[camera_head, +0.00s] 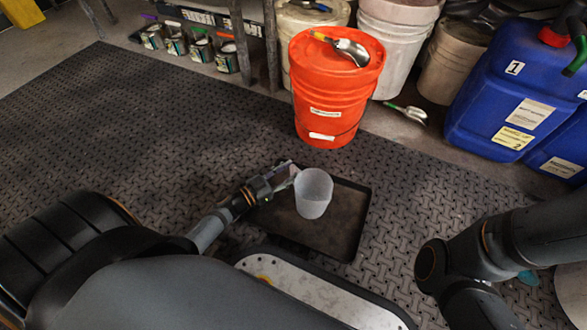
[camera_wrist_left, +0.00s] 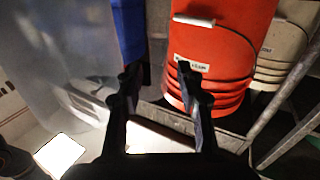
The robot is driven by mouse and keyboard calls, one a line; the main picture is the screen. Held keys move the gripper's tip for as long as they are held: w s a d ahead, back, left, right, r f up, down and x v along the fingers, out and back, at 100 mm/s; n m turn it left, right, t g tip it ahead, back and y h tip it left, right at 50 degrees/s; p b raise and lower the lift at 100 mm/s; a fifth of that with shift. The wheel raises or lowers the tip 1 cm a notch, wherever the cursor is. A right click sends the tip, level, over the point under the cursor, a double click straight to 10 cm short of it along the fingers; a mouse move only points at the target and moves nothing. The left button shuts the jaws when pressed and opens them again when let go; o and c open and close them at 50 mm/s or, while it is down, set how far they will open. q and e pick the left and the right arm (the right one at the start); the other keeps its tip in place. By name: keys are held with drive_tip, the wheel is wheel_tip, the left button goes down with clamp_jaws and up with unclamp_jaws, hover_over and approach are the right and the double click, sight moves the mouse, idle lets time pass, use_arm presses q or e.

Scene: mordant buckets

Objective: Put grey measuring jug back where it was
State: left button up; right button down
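The grey measuring jug (camera_head: 314,194) is a pale, translucent cup. It looks upright on the dark tray (camera_head: 352,222) on the floor mat. My left gripper (camera_head: 292,176) is beside the jug's left side in the head view. In the left wrist view the fingers of the left gripper (camera_wrist_left: 160,88) are apart, with nothing held between them. The jug (camera_wrist_left: 60,60) fills the left of that view, partly behind one finger; I cannot tell whether they touch. My right gripper is not in view; only its arm shows at the right.
White buckets (camera_head: 395,45) and blue canisters (camera_head: 515,85) line the back. The mat (camera_head: 120,125) at left is clear.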

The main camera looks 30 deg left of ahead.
use_arm(q)
drive_tip(key=v, duration=0.6)
drive_tip(key=shift+s+a, duration=0.1)
